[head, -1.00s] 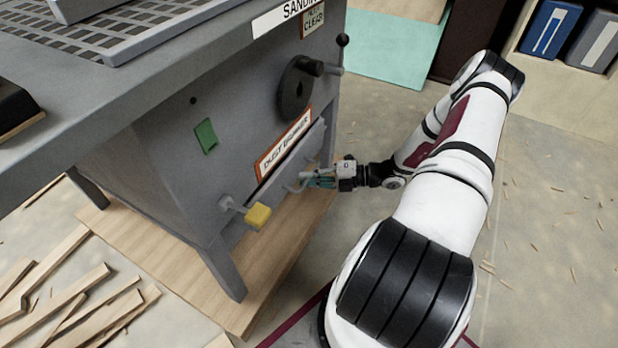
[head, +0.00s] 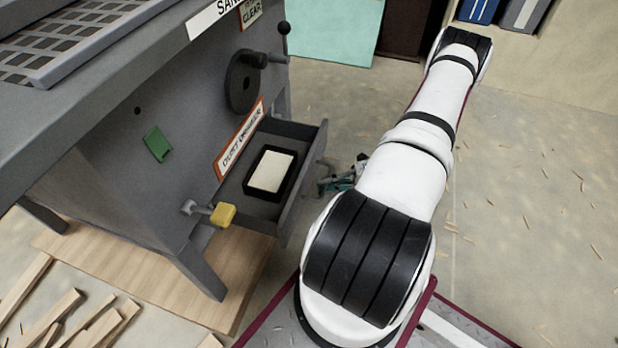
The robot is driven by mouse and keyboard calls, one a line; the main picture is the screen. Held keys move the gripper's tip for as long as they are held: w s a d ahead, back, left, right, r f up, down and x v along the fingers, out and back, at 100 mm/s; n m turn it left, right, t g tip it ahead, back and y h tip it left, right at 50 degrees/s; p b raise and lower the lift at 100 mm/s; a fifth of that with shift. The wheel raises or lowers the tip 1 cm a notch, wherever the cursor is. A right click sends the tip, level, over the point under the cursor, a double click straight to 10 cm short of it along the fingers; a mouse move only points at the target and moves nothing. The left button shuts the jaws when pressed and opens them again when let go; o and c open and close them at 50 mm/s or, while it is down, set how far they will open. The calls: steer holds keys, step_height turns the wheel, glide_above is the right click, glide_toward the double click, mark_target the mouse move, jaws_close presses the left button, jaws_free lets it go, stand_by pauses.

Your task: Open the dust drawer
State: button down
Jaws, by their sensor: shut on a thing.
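The dust drawer (head: 289,221) is grey and stands pulled well out of the front of the grey sanding machine (head: 170,110). A black tray (head: 252,186) with a cream-coloured block (head: 271,171) lies inside it. The drawer's label (head: 241,140) is white with an orange border, on the machine just above the opening. My gripper (head: 328,184) is at the drawer's outer front face, shut on the drawer handle.
A yellow-ended lever (head: 223,215) sticks out left of the drawer. A black handwheel (head: 243,82) is above it. Wood strips (head: 75,318) lie at lower left. The floor right of my arm is open, with scattered shavings.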

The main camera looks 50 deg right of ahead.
steer(key=shift+s+d, duration=0.3)
steer(key=shift+s, duration=0.65)
steer(key=c, duration=1.7)
jaws_free()
steer(key=shift+d, duration=0.1)
steer(key=v, duration=1.2)
steer(key=shift+r, duration=0.1)
